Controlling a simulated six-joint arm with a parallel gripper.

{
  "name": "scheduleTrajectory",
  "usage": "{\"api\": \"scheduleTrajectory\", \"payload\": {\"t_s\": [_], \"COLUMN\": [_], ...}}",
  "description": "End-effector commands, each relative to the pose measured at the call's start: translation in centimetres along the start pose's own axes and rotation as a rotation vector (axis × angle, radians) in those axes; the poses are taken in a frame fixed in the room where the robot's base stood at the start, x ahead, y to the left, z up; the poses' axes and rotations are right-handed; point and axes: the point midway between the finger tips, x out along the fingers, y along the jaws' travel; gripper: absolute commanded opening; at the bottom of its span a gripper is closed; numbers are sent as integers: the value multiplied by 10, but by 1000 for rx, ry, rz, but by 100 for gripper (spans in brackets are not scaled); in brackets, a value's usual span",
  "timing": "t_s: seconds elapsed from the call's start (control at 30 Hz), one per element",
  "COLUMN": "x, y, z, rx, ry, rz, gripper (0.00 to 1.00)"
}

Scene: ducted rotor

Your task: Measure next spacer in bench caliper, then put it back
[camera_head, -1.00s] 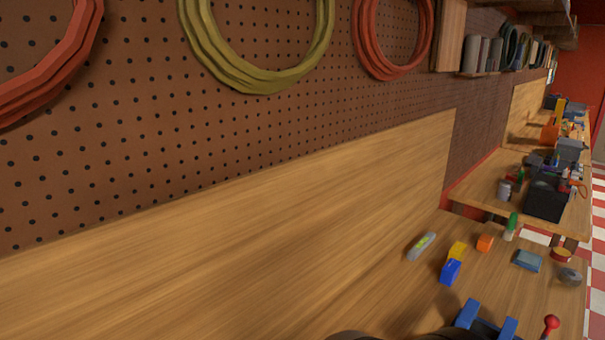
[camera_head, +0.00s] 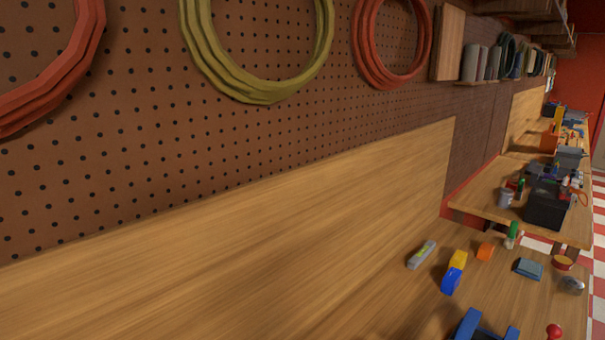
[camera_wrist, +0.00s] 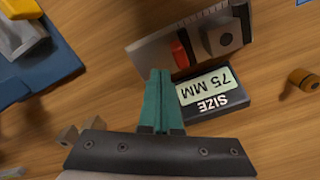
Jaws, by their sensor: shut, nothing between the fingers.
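My gripper (camera_wrist: 158,104) shows in the wrist view with its two teal fingers pressed together and nothing between them. Just past the fingertips is the bench caliper, a grey plate (camera_wrist: 152,52) with a red part and a dark readout box (camera_wrist: 207,108). The readout shows upside down as "SIZE 75 MM". A grey block with a dark hole (camera_wrist: 222,38) is at the plate; I cannot tell whether it is a spacer or a caliper jaw. The fingers overlap the box's left edge in the picture; contact cannot be told. My gripper is not in the head view.
In the wrist view, a blue fixture (camera_wrist: 52,75) with grey and yellow parts is at left, and a brown cylindrical piece (camera_wrist: 303,80) lies at right. In the head view, a blue fixture (camera_head: 470,326), a red knob (camera_head: 554,331) and small items stand on the bench.

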Motion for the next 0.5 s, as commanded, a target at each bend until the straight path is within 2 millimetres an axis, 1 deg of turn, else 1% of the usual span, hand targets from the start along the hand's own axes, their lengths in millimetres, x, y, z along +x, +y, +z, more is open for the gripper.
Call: {"api": "scheduleTrajectory", "payload": {"t_s": [0.3, 0.5], "x": [0, 10], "y": [0, 0], "z": [0, 0], "rx": [0, 1], "ry": [0, -2], "rz": [0, 0], "gripper": [0, 0]}}
